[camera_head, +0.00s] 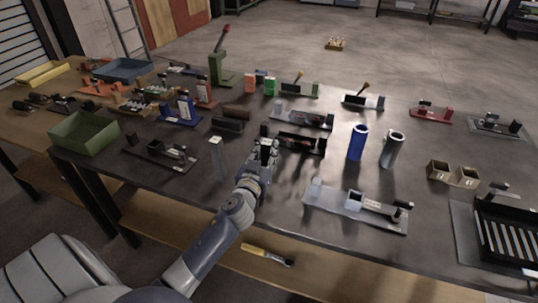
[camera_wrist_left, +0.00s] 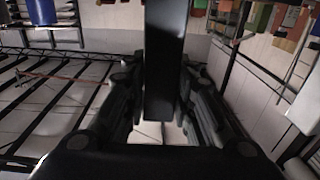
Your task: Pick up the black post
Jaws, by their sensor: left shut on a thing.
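My left gripper (camera_head: 264,152) is above the near middle part of the dark table. It is shut on the black post, a dark upright bar (camera_wrist_left: 165,60) that fills the middle of the left wrist view between the two fingers. In the head view the post (camera_head: 266,146) is small and mostly hidden by the fingers. I cannot tell whether its lower end touches anything. My right gripper is not in view.
A blue cylinder (camera_head: 357,142) and grey cylinder (camera_head: 392,149) stand farther right. A green tray (camera_head: 84,134) is at left. Bare tabletop lies around (camera_head: 275,205).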

